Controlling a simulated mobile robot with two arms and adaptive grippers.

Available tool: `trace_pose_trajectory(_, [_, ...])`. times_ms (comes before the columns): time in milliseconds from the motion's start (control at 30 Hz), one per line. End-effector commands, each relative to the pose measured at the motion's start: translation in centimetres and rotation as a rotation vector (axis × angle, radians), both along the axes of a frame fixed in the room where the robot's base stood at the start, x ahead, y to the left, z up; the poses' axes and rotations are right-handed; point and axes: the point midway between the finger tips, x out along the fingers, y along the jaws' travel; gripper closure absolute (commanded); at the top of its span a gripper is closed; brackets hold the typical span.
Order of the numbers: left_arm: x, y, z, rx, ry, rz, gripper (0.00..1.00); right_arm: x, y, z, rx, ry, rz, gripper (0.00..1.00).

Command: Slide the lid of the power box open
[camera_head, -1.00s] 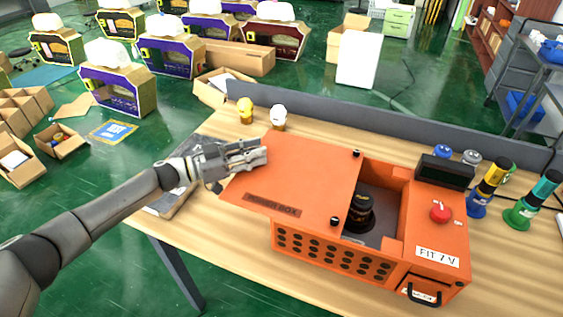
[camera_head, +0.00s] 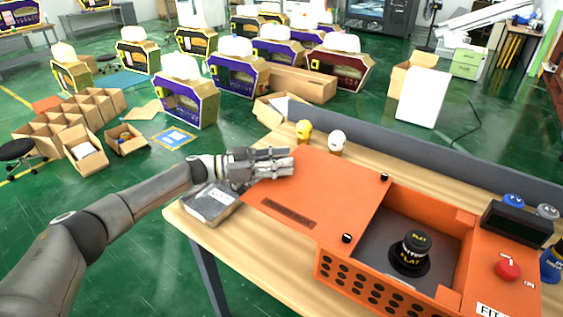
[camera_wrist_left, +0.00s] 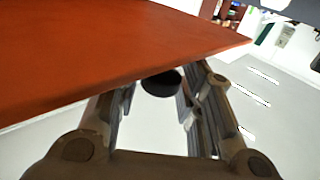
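The orange power box (camera_head: 330,262) stands on the wooden table with its flat orange lid (camera_head: 318,190) slid well to the left, overhanging the box. The opening shows a black canister (camera_head: 415,247) inside. Two black knobs sit on the lid's right part. My left gripper (camera_head: 292,158) is at the lid's far left corner. In the left wrist view its fingers (camera_wrist_left: 158,95) are apart, with a round black piece (camera_wrist_left: 162,83) between them beside the orange lid edge (camera_wrist_left: 110,75). I cannot tell whether the fingers touch it. My right gripper is not in view.
A grey tray-like case (camera_head: 210,205) lies at the table's left edge beside my left arm. A yellow-topped bottle (camera_head: 304,130) and a white-topped one (camera_head: 337,141) stand behind the lid. The front left tabletop is clear.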

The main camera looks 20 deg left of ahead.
Motion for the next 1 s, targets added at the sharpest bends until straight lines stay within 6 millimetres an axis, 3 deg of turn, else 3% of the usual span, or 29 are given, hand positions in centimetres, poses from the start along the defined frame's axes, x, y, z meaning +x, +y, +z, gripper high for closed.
trace_pose_trajectory(467, [-0.3, 0.7, -0.1, 0.002, 0.001, 0.002, 0.52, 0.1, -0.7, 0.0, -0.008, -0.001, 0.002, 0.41])
trace_pose_trajectory(1000, [-4.8, 9.5, -0.1, 0.000, 0.001, 0.002, 0.52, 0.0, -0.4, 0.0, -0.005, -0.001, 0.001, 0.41])
